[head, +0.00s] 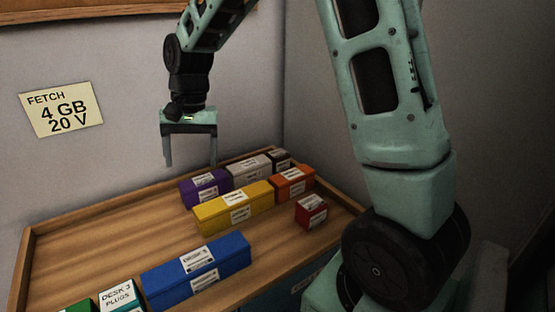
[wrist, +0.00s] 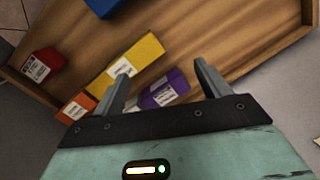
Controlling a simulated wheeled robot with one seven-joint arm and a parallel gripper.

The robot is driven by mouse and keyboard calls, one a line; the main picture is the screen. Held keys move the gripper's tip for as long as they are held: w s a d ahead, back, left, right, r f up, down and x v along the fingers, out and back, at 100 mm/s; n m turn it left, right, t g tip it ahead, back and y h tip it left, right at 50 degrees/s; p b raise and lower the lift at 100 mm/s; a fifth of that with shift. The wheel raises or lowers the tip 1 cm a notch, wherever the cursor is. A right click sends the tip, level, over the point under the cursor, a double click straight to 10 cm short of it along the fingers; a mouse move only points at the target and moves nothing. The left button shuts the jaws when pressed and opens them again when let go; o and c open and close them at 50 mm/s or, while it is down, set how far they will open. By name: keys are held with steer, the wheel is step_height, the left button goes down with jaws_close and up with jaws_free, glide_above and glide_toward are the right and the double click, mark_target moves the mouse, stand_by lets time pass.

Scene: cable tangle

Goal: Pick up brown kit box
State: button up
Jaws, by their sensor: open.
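No box is clearly brown. A small dark box (head: 284,158), brownish or black, stands at the tray's far corner behind the orange box in the head view; its exact colour is hard to tell. I cannot make it out in the wrist view. My gripper (head: 190,163) is open and empty, pointing down above the tray's far side, left of the dark box. In the wrist view my gripper (wrist: 161,72) has its fingers apart, with the purple box (wrist: 168,90) showing beyond and between them.
A wooden tray (head: 95,235) with raised rims holds purple (head: 192,187), grey (head: 238,174), yellow (head: 222,212), orange (head: 283,186), red (head: 302,214), blue (head: 175,272) and green-and-white (head: 115,296) boxes. The tray's left part is bare.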

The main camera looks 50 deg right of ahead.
steer(key=w+d+m, duration=0.3)
steer(key=d, duration=0.5)
steer(key=w+d+m, duration=0.2)
steer(key=d+m, duration=0.1)
steer(key=d, duration=0.4)
steer(key=m+p, duration=0.2)
steer(key=m, duration=0.5)
glide_toward(278, 153)
steer(key=f, duration=0.2)
steer(key=f+p, duration=0.1)
steer(key=f, duration=0.3)
steer(key=shift+s+a+f+p, duration=0.1)
steer(key=shift+s+a+p, duration=0.2)
steer(key=shift+w+a+f+p, duration=0.1)
steer(key=shift+a+f+p, duration=0.2)
steer(key=shift+f, duration=0.65)
steer(key=shift+w+a+f+p, duration=0.1)
steer(key=shift+f+p, duration=0.25)
steer(key=shift+f, duration=0.65)
steer(key=shift+w+a+f+p, duration=0.1)
steer(key=shift+a+f+p, duration=0.2)
steer(key=shift+f, duration=0.65)
steer(key=shift+d, duration=0.1)
steer(key=c, duration=1.2)
